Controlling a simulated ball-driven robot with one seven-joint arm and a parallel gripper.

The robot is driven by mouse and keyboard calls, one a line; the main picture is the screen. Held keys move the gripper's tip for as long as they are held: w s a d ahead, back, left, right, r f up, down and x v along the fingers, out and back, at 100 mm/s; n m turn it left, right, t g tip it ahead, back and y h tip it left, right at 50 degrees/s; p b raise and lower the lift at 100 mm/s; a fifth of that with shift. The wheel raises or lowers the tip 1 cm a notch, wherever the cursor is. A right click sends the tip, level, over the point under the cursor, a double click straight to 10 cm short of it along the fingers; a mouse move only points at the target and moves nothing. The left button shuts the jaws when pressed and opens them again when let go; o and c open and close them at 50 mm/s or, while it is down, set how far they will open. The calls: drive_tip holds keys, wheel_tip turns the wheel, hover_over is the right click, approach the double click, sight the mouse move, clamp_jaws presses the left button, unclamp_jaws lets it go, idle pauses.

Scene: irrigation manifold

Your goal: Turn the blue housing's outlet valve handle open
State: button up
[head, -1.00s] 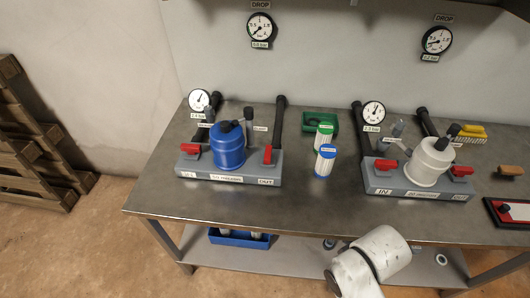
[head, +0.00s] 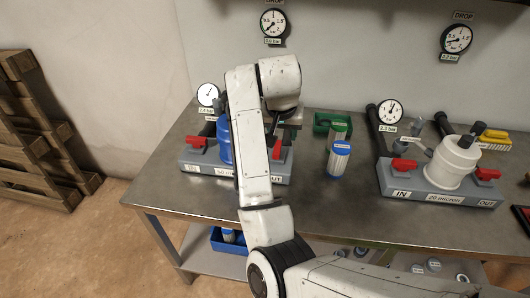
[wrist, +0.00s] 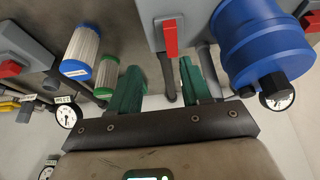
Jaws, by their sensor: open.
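The blue housing (head: 224,140) stands on a grey base labelled OUT at its right end, partly hidden behind my arm in the head view. It also shows at the upper right of the wrist view (wrist: 262,45). Its red outlet valve handle (head: 277,149) shows just right of my arm. In the wrist view the outlet handle (wrist: 170,38) appears beyond my fingertips, roughly between them in the picture, with no contact visible. My gripper (wrist: 160,75) has two green fingers spread apart, with nothing held between them.
Farther right is a white housing (head: 453,162) with red handles. Dark pipes rise behind. The table's middle front is clear.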

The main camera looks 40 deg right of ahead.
sight(277, 147)
drive_tip(key=x, duration=0.3)
drive_tip(key=w+x, duration=0.1)
drive_tip(key=x, duration=0.2)
drive_tip(key=a+x, duration=0.1)
drive_tip(key=x, duration=0.3)
drive_tip(key=shift+w+r, duration=0.15)
drive_tip(key=shift+w, duration=0.2)
drive_tip(key=shift+c, duration=0.2)
clamp_jaws()
